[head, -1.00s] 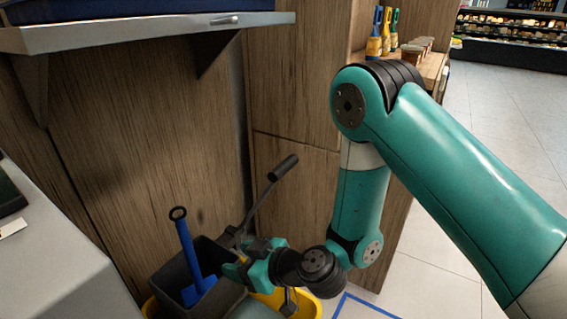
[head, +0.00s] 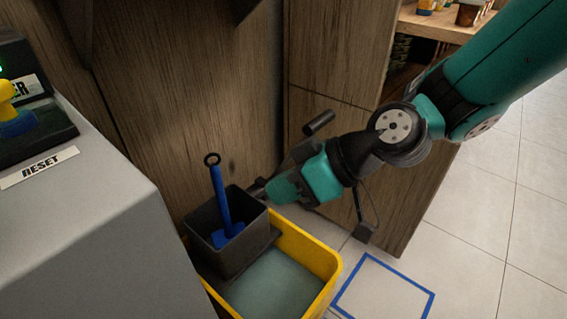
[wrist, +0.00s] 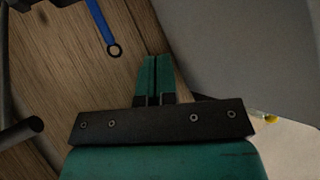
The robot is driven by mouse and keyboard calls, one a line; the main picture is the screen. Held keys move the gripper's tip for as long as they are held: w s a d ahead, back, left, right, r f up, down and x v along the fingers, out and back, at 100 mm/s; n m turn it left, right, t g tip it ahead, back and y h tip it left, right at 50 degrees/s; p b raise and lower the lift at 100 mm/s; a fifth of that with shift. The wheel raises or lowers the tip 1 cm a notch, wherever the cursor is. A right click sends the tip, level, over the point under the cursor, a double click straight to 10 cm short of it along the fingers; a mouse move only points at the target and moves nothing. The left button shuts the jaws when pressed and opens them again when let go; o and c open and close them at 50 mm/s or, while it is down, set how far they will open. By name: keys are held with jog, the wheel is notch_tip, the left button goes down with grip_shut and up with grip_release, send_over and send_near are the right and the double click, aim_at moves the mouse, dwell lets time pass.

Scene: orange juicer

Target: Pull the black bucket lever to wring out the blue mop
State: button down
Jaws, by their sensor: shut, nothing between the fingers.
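The blue mop (head: 220,195) stands upright in the black wringer basket (head: 200,243) at the back left of a yellow bucket (head: 332,268). Its ring-ended handle also shows at the top of the wrist view (wrist: 103,27). The black lever grip (head: 319,123) sticks up above my gripper in the head view; my gripper hides most of its shaft. A dark rod with a grip end (wrist: 22,130) shows at the left of the wrist view. My gripper (head: 271,190) is shut and empty, beside the basket's right rim and below the lever grip. Its fingers (wrist: 153,62) are together in the wrist view.
A grey counter (head: 90,225) with a RESET label stands at the left. Wooden panels (head: 195,95) close off the back. Open tiled floor (head: 475,215) lies at the right, with a blue taped square (head: 385,290).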

jog(key=s+d+r+m+g+h, duration=0.1)
jog(key=s+d+r+m+h, duration=0.4)
jog(key=s+d, duration=0.6)
jog(key=d+r+h, duration=0.1)
jog(key=d, duration=0.1)
jog(key=shift+d+r+g, duration=0.2)
jog(key=shift+d+g, duration=0.1)
jog(key=shift+d, duration=0.1)
